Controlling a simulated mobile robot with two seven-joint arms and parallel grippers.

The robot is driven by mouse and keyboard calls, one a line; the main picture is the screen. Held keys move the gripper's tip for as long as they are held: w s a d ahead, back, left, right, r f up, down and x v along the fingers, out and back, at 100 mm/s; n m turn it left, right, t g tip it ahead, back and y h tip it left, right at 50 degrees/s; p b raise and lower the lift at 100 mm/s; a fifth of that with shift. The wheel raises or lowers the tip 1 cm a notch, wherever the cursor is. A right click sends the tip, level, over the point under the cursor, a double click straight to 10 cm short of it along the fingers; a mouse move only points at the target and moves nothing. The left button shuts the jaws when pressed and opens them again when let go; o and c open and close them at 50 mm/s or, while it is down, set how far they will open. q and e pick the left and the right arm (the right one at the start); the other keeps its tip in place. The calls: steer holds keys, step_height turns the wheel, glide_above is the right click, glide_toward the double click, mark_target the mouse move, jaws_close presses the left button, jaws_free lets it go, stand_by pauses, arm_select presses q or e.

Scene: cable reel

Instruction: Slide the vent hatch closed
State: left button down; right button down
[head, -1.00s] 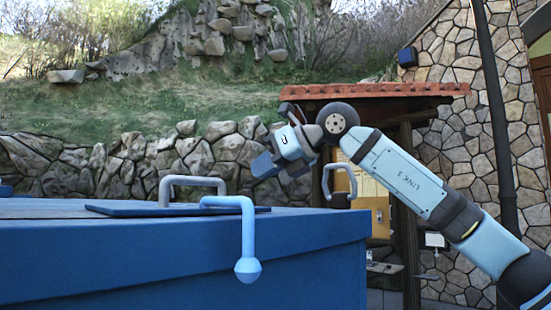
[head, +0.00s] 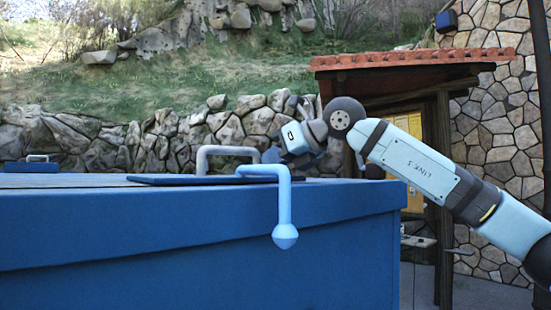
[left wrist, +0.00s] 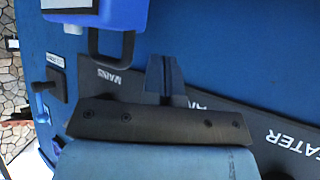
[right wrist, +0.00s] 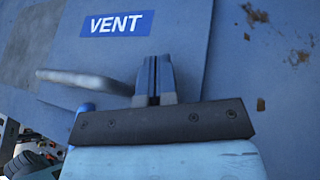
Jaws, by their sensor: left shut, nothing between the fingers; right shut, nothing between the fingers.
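The vent hatch (head: 190,180) is a thin dark blue plate lying on top of the big blue box, with a grey bar handle (head: 228,152). My right gripper (head: 270,155) is low over the box top, just right of that handle. In the right wrist view the hatch bears a "VENT" label (right wrist: 117,23). The shut, empty right fingers (right wrist: 155,62) are over the plate, and the handle (right wrist: 85,80) is on their left; contact cannot be told. My left gripper (left wrist: 165,65) is shut and empty over a dark lettered strip (left wrist: 220,105), outside the head view.
The blue box (head: 200,245) has a light blue crank-shaped handle (head: 284,205) at its front edge. A second small plate with a handle (head: 32,165) sits at far left. In the left wrist view a blue block with a dark loop (left wrist: 110,45) is near the left fingers.

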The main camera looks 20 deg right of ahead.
mark_target(215, 151)
stand_by(0.3)
